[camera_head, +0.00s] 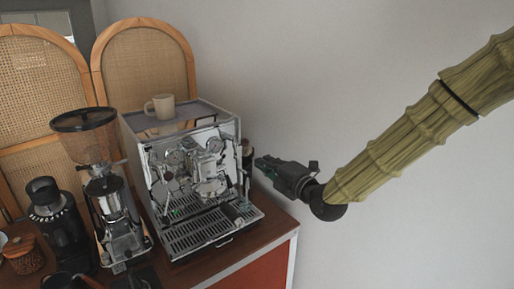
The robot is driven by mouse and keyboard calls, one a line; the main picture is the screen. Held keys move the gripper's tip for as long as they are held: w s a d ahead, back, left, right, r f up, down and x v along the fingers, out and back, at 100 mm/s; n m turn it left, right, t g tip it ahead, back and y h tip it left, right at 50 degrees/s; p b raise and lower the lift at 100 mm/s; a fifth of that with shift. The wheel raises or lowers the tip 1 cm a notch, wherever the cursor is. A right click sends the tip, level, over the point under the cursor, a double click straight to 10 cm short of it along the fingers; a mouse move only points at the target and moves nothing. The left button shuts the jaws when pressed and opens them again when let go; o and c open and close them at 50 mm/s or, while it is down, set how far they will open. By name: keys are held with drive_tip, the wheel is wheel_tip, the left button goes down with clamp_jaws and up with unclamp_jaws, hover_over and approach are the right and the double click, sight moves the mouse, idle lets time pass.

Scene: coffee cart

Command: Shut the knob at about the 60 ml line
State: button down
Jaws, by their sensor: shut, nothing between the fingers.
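A silver espresso machine (190,170) stands on the cart, its front covered with chrome parts and gauges. A dark cylindrical part (247,154), perhaps the knob, shows at the machine's right side. My gripper (262,163) comes in from the right and is shut and empty, its fingertips close to that part. I cannot tell whether they touch it, or how the knob is turned. The drip tray (212,234) lies at the machine's base. No measuring vessel or 60 ml line can be made out at this size.
A beige mug (160,107) stands on top of the machine. A coffee grinder (107,200) with a dark hopper, a black grinder (58,220) and a wooden jar (23,255) stand left of it. Rattan panels stand behind. Open space lies right of the cart (266,252).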

sight(242, 144)
wheel_tip(242, 144, up, 6)
drive_tip(key=f+b, duration=0.1)
drive_tip(key=b, duration=0.4)
drive_tip(key=p+x, duration=0.2)
drive_tip(key=x, duration=0.6)
drive_tip(key=shift+w+a+r, duration=0.2)
drive_tip(key=shift+a, duration=0.05)
drive_tip(key=shift+f, duration=0.1)
idle(2.4)
